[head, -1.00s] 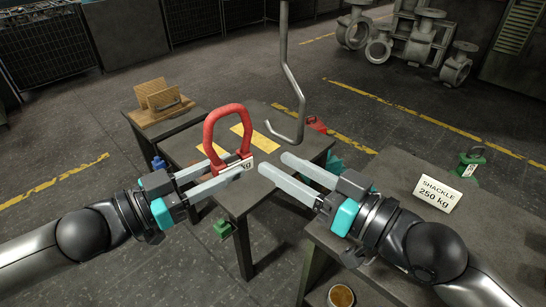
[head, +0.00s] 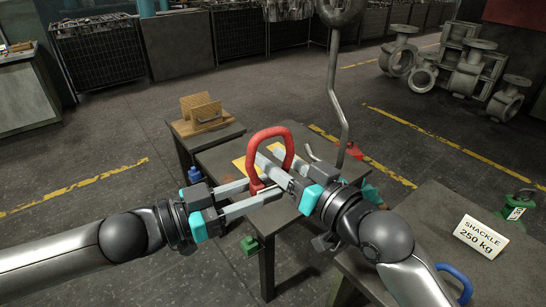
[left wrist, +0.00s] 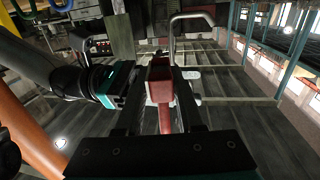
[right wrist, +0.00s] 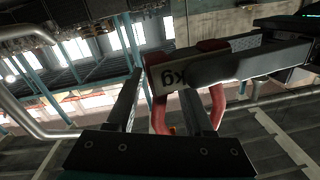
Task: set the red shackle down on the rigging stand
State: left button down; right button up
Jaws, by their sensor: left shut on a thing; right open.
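The red shackle (head: 285,138) stands upright, bow up, above the dark table with yellow patches (head: 222,157), which may be the rigging stand. My left gripper (head: 264,188) is shut on its lower part. In the left wrist view the shackle (left wrist: 160,92) sits between the fingers. My right gripper (head: 268,157) is open, its fingers at the shackle in the head view.
A bent hook rod (head: 336,80) hangs close behind the right gripper. A wooden block (head: 201,110) is on a low table at left. A right-hand bench carries a "SHACKLE 250 kg" sign (head: 481,237), a green shackle (head: 517,207) and a blue one (head: 458,279).

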pick_arm(q)
jog(key=shift+r, duration=0.1)
pick_arm(e)
jog(key=shift+w+a, duration=0.15)
jog(key=shift+a, duration=0.05)
grip_shut()
dwell(0.3)
jog(key=shift+a+r, duration=0.1)
jog(key=shift+a, duration=0.05)
dwell(0.8)
pick_arm(q)
jog(key=c, duration=0.9)
grip_release()
jog(key=o, duration=0.4)
jog(key=shift+o, duration=0.3)
jog(key=shift+a, duration=0.1)
